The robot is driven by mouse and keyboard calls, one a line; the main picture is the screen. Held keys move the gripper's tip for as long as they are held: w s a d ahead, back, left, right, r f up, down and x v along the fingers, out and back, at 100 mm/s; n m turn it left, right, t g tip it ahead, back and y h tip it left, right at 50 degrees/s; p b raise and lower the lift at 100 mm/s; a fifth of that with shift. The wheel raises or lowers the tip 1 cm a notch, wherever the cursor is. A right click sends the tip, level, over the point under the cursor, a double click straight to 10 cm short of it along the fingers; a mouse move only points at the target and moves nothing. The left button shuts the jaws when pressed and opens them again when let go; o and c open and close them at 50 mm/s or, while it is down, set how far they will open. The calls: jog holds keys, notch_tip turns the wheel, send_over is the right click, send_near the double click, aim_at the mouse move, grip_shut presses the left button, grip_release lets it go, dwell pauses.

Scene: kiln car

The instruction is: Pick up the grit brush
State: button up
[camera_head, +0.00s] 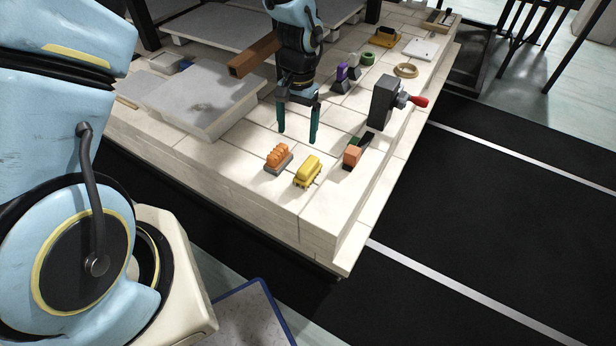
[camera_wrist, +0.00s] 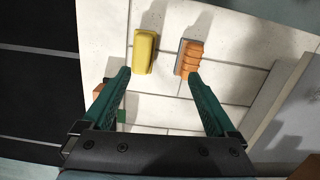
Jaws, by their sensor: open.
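Two small block-shaped items lie near the front corner of the pale tiled deck (camera_head: 255,150), and I cannot tell for sure which is the grit brush. One is an orange ridged piece on a grey base (camera_head: 278,158); it also shows in the wrist view (camera_wrist: 191,58). The other is a yellow block with small nubs along its lower edge (camera_head: 308,171), to its left in the wrist view (camera_wrist: 145,52). My gripper (camera_head: 298,134) is open and empty, pointing down above the deck, apart from both. In the wrist view its fingertips (camera_wrist: 159,74) frame the space just below them.
An orange-ended block with a dark part (camera_head: 352,156) lies right of the yellow block. A dark grey box with a red handle (camera_head: 387,101) stands behind it. A grey slab (camera_head: 205,100) is at left, a brown bar (camera_head: 255,55) behind. Smaller items sit farther back.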

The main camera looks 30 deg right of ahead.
aim_at(309, 163)
jog(key=shift+m, duration=0.4)
jog(key=s+d+f, duration=0.2)
jog(key=f, duration=0.1)
jog(key=shift+s+d, duration=0.15)
jog(key=shift+d, duration=0.1)
jog(key=f, duration=0.4)
jog(key=shift+s+a+f+p, duration=0.15)
jog(key=shift+s+f+p, duration=0.05)
jog(key=shift+s+p, duration=0.1)
jog(key=shift+a+f+p, duration=0.25)
jog(key=shift+f+p, duration=0.2)
jog(key=shift+f, duration=1.1)
jog(key=shift+a+f+p, duration=0.2)
jog(key=shift+f+p, duration=0.25)
jog(key=shift+f, duration=1.05)
jog(key=shift+c, duration=0.4)
grip_shut()
jog(key=shift+r, duration=0.1)
